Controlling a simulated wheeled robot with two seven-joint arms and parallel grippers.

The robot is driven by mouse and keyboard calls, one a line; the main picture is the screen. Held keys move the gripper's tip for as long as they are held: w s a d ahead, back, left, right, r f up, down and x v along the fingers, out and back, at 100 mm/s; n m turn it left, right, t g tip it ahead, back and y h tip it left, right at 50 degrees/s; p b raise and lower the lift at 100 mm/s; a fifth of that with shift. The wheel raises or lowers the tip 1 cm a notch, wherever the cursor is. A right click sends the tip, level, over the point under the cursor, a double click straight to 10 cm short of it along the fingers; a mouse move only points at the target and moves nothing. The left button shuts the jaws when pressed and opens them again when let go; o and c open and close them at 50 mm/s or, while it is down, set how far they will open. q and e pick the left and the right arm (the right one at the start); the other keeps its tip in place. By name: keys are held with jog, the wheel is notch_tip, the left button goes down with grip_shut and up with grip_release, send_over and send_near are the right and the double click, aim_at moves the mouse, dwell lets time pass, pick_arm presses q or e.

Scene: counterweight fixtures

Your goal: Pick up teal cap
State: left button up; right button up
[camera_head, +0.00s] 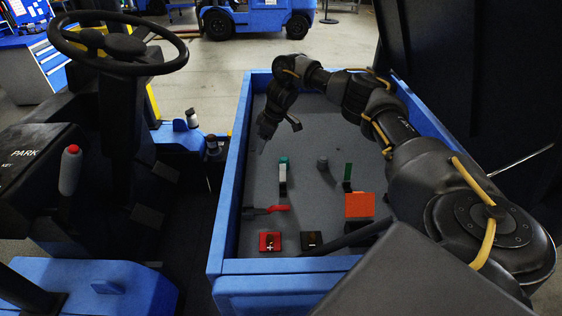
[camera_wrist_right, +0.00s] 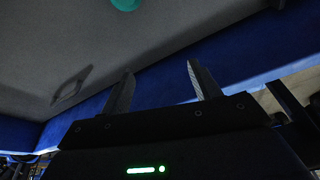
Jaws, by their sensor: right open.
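The teal cap (camera_head: 284,160) sits on top of a short white post inside the blue-walled bay, left of its middle. In the right wrist view the teal cap (camera_wrist_right: 125,4) is cut off by the top edge. My right gripper (camera_head: 265,132) hangs above the bay floor, beyond the cap and slightly to its left in the head view, apart from it. Its two fingers (camera_wrist_right: 158,88) are open with nothing between them. My left gripper is in neither view.
The blue bay wall (camera_head: 231,190) bounds the grey floor. A grey post (camera_head: 323,164), a green upright piece (camera_head: 348,171), an orange block (camera_head: 359,205), a red lever (camera_head: 268,210), a red plus block (camera_head: 269,241) and a black block (camera_head: 311,239) stand around the cap.

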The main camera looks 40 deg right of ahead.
aim_at(284, 159)
jog(key=s+d+r+m+g+h, duration=0.2)
jog(key=s+d+r+m+g, duration=0.1)
jog(key=s+d+m, duration=0.25)
jog(key=shift+w+a+f+p, duration=0.1)
jog(key=shift+w+f+p, duration=0.05)
jog(key=shift+f, duration=0.85)
jog(key=shift+w+a+f+p, duration=0.1)
jog(key=shift+f+p, duration=0.1)
jog(key=shift+f, duration=0.85)
jog(key=shift+w+a+f+p, duration=0.1)
jog(key=shift+w+f+p, duration=0.05)
jog(key=shift+f, duration=1.05)
notch_tip(284, 159, down, 4)
jog(key=shift+r+p, duration=0.1)
jog(key=shift+p, duration=0.75)
jog(key=shift+w+f, duration=0.1)
jog(key=shift+f, duration=0.4)
jog(key=c, duration=0.7)
